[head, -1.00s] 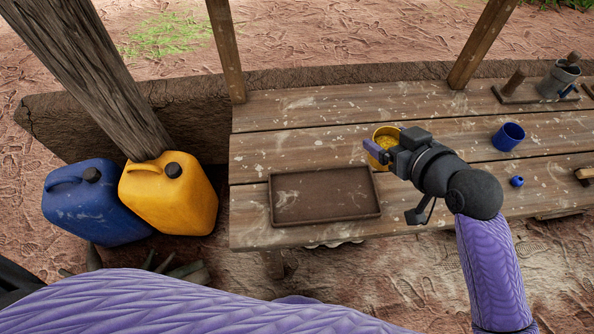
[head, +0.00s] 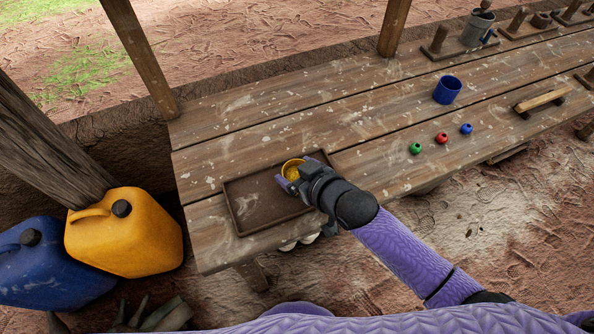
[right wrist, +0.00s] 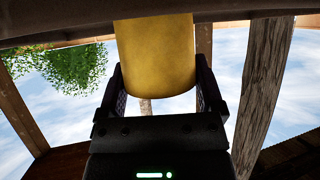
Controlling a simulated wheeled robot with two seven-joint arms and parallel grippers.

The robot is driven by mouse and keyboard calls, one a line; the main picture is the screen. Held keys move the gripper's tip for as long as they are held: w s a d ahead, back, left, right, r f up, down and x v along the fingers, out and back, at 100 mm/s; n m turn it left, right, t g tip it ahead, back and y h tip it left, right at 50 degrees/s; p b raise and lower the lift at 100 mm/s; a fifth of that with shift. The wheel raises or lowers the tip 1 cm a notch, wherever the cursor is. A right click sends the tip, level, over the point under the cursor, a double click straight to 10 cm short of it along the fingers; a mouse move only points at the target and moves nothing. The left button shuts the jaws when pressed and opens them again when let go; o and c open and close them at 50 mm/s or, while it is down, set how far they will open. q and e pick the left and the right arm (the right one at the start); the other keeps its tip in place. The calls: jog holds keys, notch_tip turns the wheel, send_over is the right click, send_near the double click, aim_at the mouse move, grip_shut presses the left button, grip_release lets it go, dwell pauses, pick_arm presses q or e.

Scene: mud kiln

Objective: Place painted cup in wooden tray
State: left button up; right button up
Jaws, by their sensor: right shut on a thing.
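The painted cup (head: 292,169) is yellow-orange and sits between the fingers of my right gripper (head: 289,177). In the right wrist view the cup (right wrist: 155,55) fills the gap between the two dark fingers (right wrist: 160,90), so the gripper is shut on it. The brown wooden tray (head: 240,218) is shallow and rectangular and lies at the near left end of the table. The cup shows over the tray's right part; whether its base touches the tray floor cannot be told. My gripper and wrist hide the tray's right edge. My left gripper is not in view.
The plank table (head: 350,120) holds a blue cup (head: 447,90) and green, red and blue small balls or pots (head: 441,138) further right. A yellow jerrycan (head: 135,240) and a blue one (head: 45,270) stand left of the table. The tray's left part is empty.

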jog(key=shift+f, duration=0.1)
jog(key=o, duration=1.1)
jog(key=shift+s+d+r, duration=0.1)
jog(key=shift+r, duration=0.15)
jog(key=p+v, duration=0.5)
jog(key=v, duration=0.6)
jog(key=s+d+f+m+g+h, duration=0.25)
jog(key=d+f, duration=0.25)
jog(key=f, duration=0.4)
jog(key=s+d+f+m+g+h, duration=0.1)
jog(key=s+d+f+h, duration=0.25)
jog(key=f, duration=0.55)
jog(key=s+f+g, duration=0.3)
jog(key=s+f, duration=0.2)
jog(key=s, duration=0.6)
jog(key=s+d+f+g+h+b, duration=0.1)
jog(key=s+f+g, duration=0.2)
jog(key=s, duration=0.8)
jog(key=shift+f+m, duration=0.35)
jog(key=shift+f, duration=1.05)
